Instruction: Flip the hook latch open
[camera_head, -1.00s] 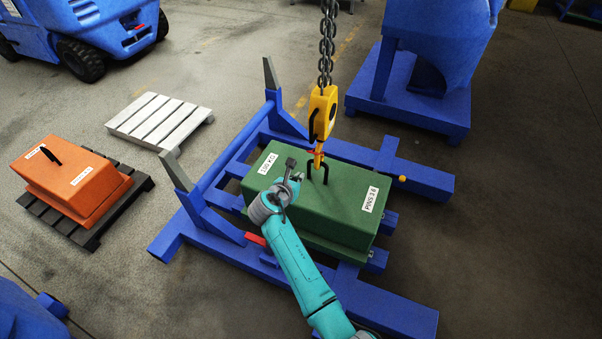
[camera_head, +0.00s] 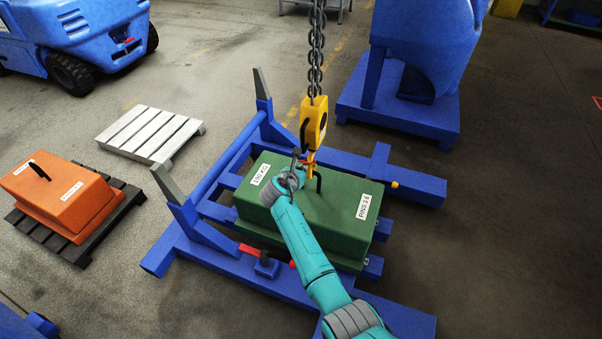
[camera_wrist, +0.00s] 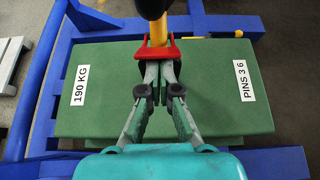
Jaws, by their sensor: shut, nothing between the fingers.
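The yellow crane hook (camera_head: 314,122) hangs on a chain above the green counterweight (camera_head: 338,208), its tip beside the black lifting loop (camera_head: 319,181). The red hook latch (camera_head: 309,162) is across the lower part of the hook. In the wrist view the latch (camera_wrist: 157,50) spans the yellow hook shank (camera_wrist: 158,32), just beyond my fingertips. My gripper (camera_wrist: 157,76) is shut and empty, its tips at or just under the latch; I cannot tell whether they touch. In the head view my gripper (camera_head: 298,163) is just left of the hook and partly overlaps it.
The counterweight sits on a blue frame (camera_head: 220,262) with upright posts. A red-handled lever (camera_head: 262,253) is at its near side. An orange weight (camera_head: 62,195) stands on a dark pallet to the left, near an empty grey pallet (camera_head: 150,133). The chain (camera_head: 316,45) rises above the hook.

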